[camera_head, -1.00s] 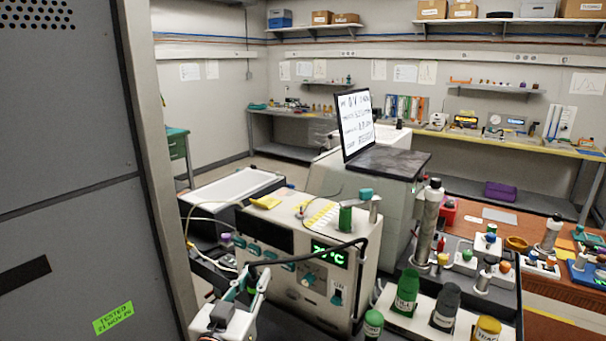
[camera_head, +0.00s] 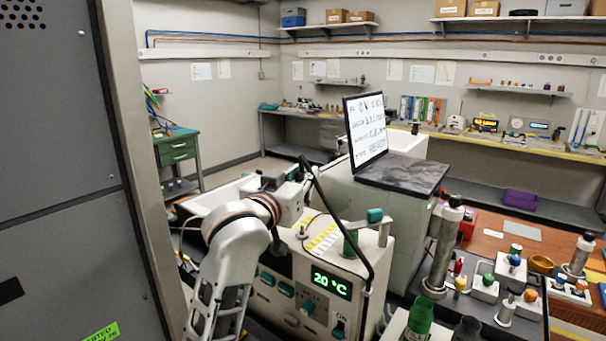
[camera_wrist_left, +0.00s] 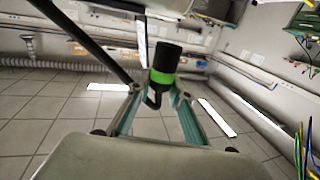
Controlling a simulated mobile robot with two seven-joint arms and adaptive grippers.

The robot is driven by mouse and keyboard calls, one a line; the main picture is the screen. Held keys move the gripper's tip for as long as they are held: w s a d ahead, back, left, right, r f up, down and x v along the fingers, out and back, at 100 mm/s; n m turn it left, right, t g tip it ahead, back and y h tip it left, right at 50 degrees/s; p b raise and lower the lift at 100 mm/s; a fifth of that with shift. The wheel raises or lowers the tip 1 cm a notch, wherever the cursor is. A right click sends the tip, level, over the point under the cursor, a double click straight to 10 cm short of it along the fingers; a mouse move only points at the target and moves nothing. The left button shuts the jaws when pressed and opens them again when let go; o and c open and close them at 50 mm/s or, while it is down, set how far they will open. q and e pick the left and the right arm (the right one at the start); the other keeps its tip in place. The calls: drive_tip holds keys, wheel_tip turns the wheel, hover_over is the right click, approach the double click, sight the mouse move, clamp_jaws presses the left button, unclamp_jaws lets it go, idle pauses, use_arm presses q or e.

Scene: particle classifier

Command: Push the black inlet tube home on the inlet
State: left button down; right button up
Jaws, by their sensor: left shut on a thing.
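The black inlet tube (camera_head: 341,210) arcs from my left gripper (camera_head: 302,172) over the cream instrument (camera_head: 372,252) and down its front right. In the left wrist view, its black end piece with a bright green band (camera_wrist_left: 162,76) sits between the teal fingers of my left gripper (camera_wrist_left: 160,98). The gripper is shut on this end and holds it up, clear of the floor behind. In the head view my wrist hides most of the held end. I cannot pick out the inlet for certain. My right gripper is not in view.
The cream instrument carries a green cylinder (camera_head: 350,243) on top and a lit display (camera_head: 332,284). A grey cabinet with a screen (camera_head: 367,128) stands behind it. A tall grey panel (camera_head: 60,170) closes off the left. Bottles and small parts crowd the right.

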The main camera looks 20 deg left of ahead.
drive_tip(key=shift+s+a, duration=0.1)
use_arm(q)
drive_tip(key=shift+f, duration=0.4)
drive_tip(key=shift+f+b, duration=0.5)
drive_tip(key=shift+f, duration=0.6)
drive_tip(key=shift+f+b, duration=0.45)
drive_tip(key=shift+f, duration=0.9)
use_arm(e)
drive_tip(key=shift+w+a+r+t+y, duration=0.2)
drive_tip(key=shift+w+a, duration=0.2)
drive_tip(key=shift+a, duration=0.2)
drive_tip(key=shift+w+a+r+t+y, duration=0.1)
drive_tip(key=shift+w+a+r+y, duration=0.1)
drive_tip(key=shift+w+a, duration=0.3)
use_arm(q)
drive_tip(key=shift+f, duration=0.1)
